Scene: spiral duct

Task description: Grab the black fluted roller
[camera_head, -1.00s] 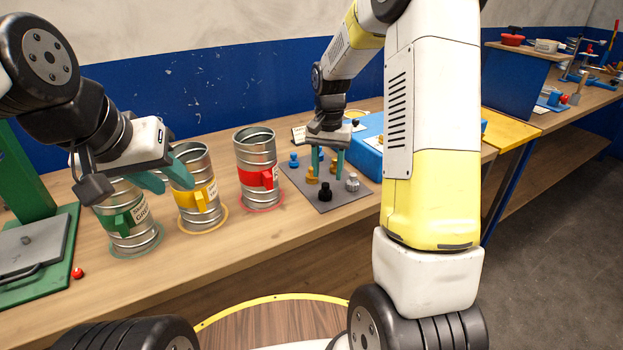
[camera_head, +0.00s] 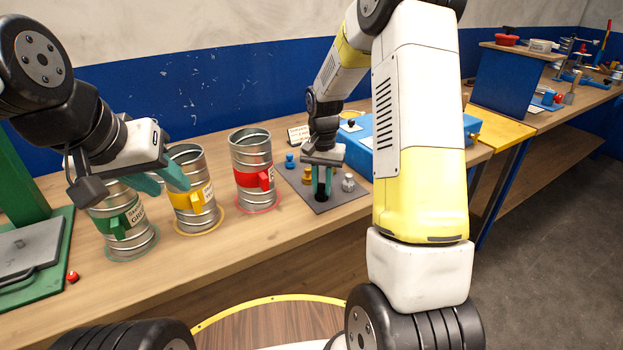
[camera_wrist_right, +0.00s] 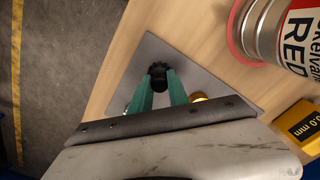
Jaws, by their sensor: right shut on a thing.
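The black fluted roller (camera_wrist_right: 158,70) stands on the grey mat (camera_head: 345,199), near the mat's front edge. In the head view the roller (camera_head: 321,195) shows low between my right gripper's fingers. My right gripper (camera_head: 324,184) points down and is shut on the roller; in the right wrist view its green fingertips (camera_wrist_right: 160,88) touch it. My left gripper (camera_head: 163,182) is above and between the green-banded and yellow-banded cans. Its green fingers look apart and empty.
Metal cans with green (camera_head: 122,222), yellow (camera_head: 193,197) and red (camera_head: 253,176) bands stand left of the mat. Blue (camera_head: 290,160), brass (camera_head: 307,177) and silver (camera_head: 348,183) pieces stand on the mat close to my right gripper. A blue box (camera_head: 362,148) is behind it.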

